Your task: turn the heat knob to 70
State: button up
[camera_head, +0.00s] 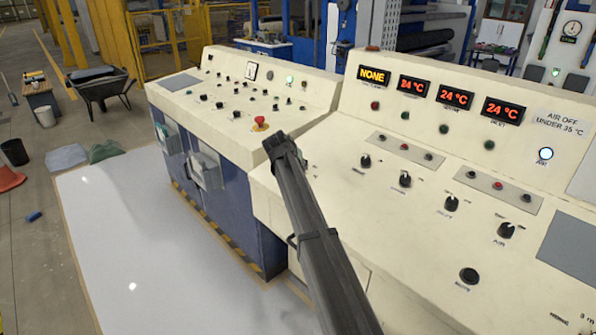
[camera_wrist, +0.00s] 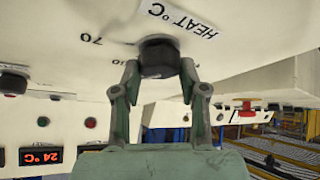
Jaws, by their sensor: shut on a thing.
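The heat knob (camera_wrist: 158,56) is a black round knob on the cream panel in the wrist view. A tilted white "HEAT °C" label (camera_wrist: 183,17) is beside it. A printed "70" (camera_wrist: 91,39) lies to the left of the knob, and another number closer to it is partly hidden. My gripper (camera_wrist: 159,76) has one finger on each side of the knob and is shut on it. The knob's pointer is not visible, so I cannot tell its setting. In the head view my dark arm reaches over the console, and the gripper and heat knob cannot be made out.
The cream console (camera_head: 330,150) carries several other knobs and buttons. Displays read "NONE" (camera_head: 373,75) and "24 °C" (camera_head: 413,86). A red mushroom button (camera_head: 260,122) stands just beyond my arm. A wheelbarrow (camera_head: 100,87) is on the floor at left.

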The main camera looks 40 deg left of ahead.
jog(key=m+h+b, duration=0.2)
jog(key=m, duration=0.1)
jog(key=m+b, duration=0.1)
jog(key=m, duration=0.1)
jog(key=shift+a+f+t+h, duration=0.2)
jog(key=shift+a+t+h, duration=0.05)
jog(key=shift+t+h, duration=0.15)
jog(key=shift+d+r+m+h+b, duration=0.15)
jog(key=shift+m+h+b, duration=0.85)
jog(key=shift+m, duration=1.1)
jog(key=shift+h, duration=0.3)
jog(key=o, duration=1.1)
jog(key=shift+o, duration=0.2)
jog(key=shift+r, duration=0.1)
jog(key=v, duration=1.2)
jog(key=shift+w, duration=0.2)
